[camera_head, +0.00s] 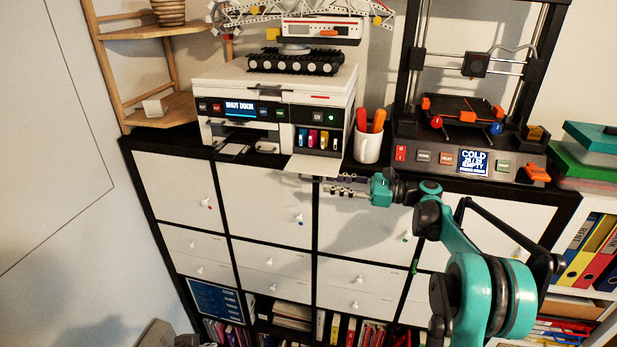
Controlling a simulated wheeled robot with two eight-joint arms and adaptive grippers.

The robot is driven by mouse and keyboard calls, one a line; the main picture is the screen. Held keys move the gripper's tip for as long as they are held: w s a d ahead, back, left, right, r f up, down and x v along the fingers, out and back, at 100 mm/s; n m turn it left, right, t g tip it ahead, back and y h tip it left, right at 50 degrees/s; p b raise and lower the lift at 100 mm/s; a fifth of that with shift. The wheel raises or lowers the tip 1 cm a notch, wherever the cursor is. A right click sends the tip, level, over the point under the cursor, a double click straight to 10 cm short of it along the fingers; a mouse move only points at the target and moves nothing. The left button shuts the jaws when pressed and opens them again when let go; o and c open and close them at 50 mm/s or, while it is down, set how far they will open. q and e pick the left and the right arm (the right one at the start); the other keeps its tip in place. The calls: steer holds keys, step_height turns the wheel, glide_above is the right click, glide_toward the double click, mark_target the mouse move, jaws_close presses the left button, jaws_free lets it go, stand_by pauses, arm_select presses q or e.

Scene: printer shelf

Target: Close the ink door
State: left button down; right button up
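The white printer (275,98) stands on top of the shelf, and its small screen seems to read "SHUT DOOR". Its ink door (312,168) is open: a pale flap folded down at the front, reaching past the shelf's front edge. Coloured ink cartridges (318,139) show in the bay above it. My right gripper (318,181) is just below and in front of the flap, its fingers pointing left. The fingertips are close under the flap; contact and finger gap are unclear. My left gripper cannot be made out.
A white cup with orange and red handles (368,147) stands right of the printer. A 3D printer (470,150) is farther right. A toy crane vehicle (295,60) sits on the printer. White drawer fronts (265,195) lie below the shelf top.

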mark_target(318, 181)
steer(key=p+x, duration=0.1)
steer(key=x, duration=0.6)
steer(key=shift+a, duration=0.15)
jaws_close()
